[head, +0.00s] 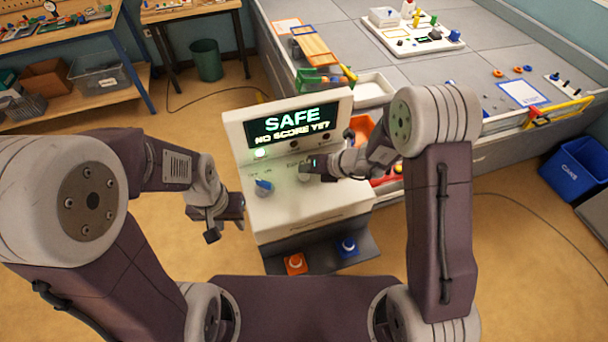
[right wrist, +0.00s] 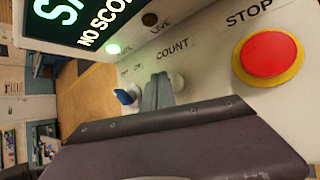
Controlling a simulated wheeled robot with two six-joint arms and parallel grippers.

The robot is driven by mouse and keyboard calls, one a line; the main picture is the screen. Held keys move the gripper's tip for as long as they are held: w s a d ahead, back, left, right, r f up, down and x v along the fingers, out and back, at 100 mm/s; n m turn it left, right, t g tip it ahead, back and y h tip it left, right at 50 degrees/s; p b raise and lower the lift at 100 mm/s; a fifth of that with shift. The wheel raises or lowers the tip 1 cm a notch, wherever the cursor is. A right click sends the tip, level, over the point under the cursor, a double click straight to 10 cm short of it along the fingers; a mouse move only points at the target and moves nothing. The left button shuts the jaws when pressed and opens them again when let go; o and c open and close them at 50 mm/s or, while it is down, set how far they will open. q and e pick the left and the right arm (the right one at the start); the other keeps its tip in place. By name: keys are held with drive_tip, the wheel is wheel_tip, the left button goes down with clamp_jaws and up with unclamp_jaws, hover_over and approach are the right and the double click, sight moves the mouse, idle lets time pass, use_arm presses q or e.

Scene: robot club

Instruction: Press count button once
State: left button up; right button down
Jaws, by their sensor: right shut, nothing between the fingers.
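The console (head: 310,215) stands in front of me, its screen (head: 292,122) reading "SAFE" and "NO SCORE YET". The COUNT label (right wrist: 172,48) shows in the right wrist view, with a pale round count button (right wrist: 178,82) under it, partly hidden by my fingers. In the head view the pale button (head: 304,176) is at the tip of my right gripper (head: 308,166). The right gripper is shut and empty, its fingers (right wrist: 157,92) pointing at the panel by the button; I cannot tell whether they touch it. My left gripper (head: 226,222) is open and empty, left of the console.
A blue switch knob (head: 263,187) sits left of the count button. A red STOP button (right wrist: 270,55) on a yellow ring is to the right in the wrist view. A green lamp (head: 260,153) glows below the screen. Orange (head: 295,263) and blue (head: 347,246) buttons sit at the base.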

sight(307, 177)
drive_tip(key=shift+f, duration=0.1)
drive_tip(key=shift+f+b, duration=0.3)
drive_tip(key=shift+b, duration=0.15)
drive_tip(key=shift+f+b, duration=0.6)
idle(0.4)
drive_tip(key=shift+r, duration=0.1)
drive_tip(key=shift+r+p, duration=0.8)
drive_tip(key=shift+r, duration=0.1)
wheel_tip(307, 177, up, 5)
drive_tip(key=p, duration=0.4)
drive_tip(key=shift+r+p, duration=0.1)
drive_tip(key=shift+p, duration=0.2)
idle(0.4)
